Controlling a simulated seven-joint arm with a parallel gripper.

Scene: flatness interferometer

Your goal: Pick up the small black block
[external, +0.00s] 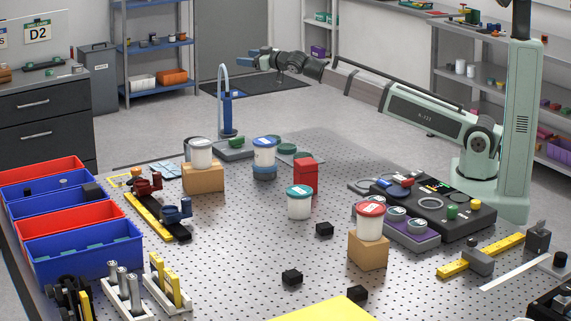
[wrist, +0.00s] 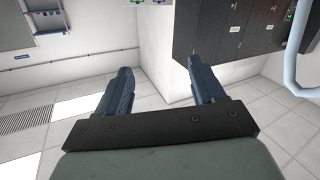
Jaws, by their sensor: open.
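Three small black blocks lie apart on the perforated table top in the external view: one near the middle (external: 324,229), one nearer the front (external: 292,277), and one at the front beside a yellow sheet (external: 357,293). I cannot tell which one the task means. My gripper (external: 258,58) is high above the far side of the table, well away from all three. In the wrist view my gripper (wrist: 163,80) shows two blue fingers spread apart with nothing between them. No block shows in the wrist view, which looks at floor, wall and dark cabinets.
Red and blue bins (external: 70,257) line the left edge. White tubs stand mid-table, one with a green lid (external: 299,207) and one with a red lid on a cardboard box (external: 368,254). A red block (external: 305,177) stands behind. A black control box (external: 440,212) sits at right.

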